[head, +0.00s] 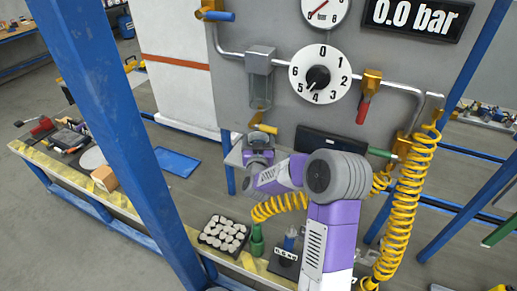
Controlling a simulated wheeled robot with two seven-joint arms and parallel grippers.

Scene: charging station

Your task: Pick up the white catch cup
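I cannot make out a white catch cup; it may be hidden behind my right arm or its gripper. My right gripper (258,148) is in front of the panel, just below a clear filter bowl (261,92) and a small brass drain fitting (266,128). The wrist and purple forearm block the view of its fingertips, so I cannot tell whether it is open, shut or holding something. My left gripper is not in view.
The grey panel (235,75) carries a round dial (320,74) and a "0.0 bar" display (417,17). A yellow coiled hose (400,215) hangs on the right. A black tray of white pieces (223,235), a green bottle (257,240) and a small scale (285,260) stand on the bench. A blue post (115,130) crosses the left.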

